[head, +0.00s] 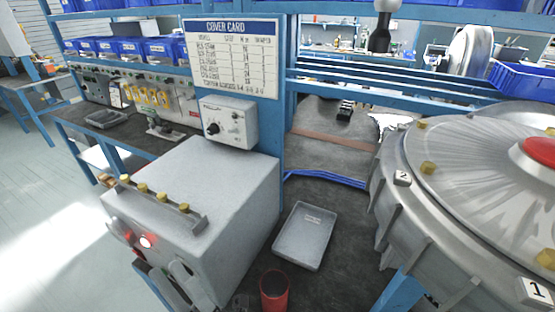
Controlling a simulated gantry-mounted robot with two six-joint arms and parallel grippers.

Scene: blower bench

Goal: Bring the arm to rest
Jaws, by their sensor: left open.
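My left gripper (184,284) shows as grey, rounded parts at the lower left, low against the front of the grey box. It is open, and nothing shows held in it. Much of it is cut off by the bottom edge of the picture. My right gripper is not in view. The grey box (215,190) stands on the bench, with a rail of yellow knobs (160,198) on top and a lit red lamp (147,241) on its front.
A shallow grey tray (304,238) lies on the dark bench, with a red cup (274,290) nearer me. A large round metal blower housing (470,170) with numbered tags fills the right. A cover card (234,58) and a control box (229,123) stand behind the grey box.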

